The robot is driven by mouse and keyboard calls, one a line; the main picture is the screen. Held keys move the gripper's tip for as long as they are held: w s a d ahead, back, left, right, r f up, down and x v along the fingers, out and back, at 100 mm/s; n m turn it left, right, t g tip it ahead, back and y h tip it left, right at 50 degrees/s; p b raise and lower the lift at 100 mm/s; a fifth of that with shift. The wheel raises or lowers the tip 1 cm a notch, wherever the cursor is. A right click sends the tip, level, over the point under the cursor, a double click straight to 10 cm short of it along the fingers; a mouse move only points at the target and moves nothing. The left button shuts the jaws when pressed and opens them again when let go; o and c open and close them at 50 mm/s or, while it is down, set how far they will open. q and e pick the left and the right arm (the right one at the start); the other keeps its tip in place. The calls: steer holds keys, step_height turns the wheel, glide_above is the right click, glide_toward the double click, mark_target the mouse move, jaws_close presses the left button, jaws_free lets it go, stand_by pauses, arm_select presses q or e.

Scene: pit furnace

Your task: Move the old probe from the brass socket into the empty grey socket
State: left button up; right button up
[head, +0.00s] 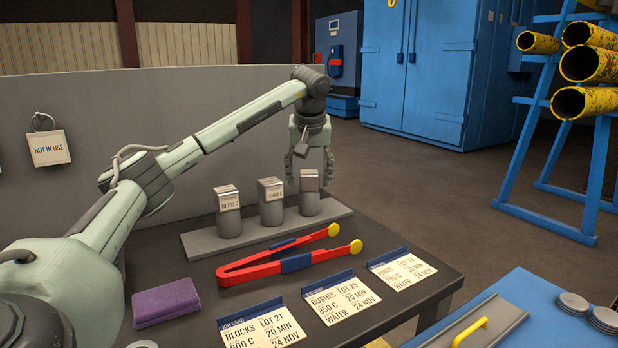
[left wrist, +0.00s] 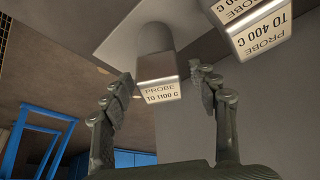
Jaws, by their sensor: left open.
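Three dark grey cylinders with square metal caps marked PROBE stand in a row: a left one (head: 228,212), a middle one (head: 271,203) and a right one (head: 309,194). In the left wrist view the probe marked TO 1100 C (left wrist: 157,72) lies between the finger lines, and one marked TO 400 C (left wrist: 262,22) is to its right. My left gripper (head: 309,178) is open and empty at the right probe, fingers pointing down on either side of its cap. I cannot tell whether they touch it. I see no brass socket or empty grey socket. My right gripper is not in view.
The probes stand on a grey strip (head: 207,246) on a dark table (head: 190,342). Red tongs (head: 262,272), a purple pad (head: 165,303) and several job cards (head: 340,297) lie in front. A low grey panel (head: 200,95) stands behind; a blue table (head: 510,285) is at right.

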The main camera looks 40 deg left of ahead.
arm_select(q)
steer(key=v, duration=1.2)
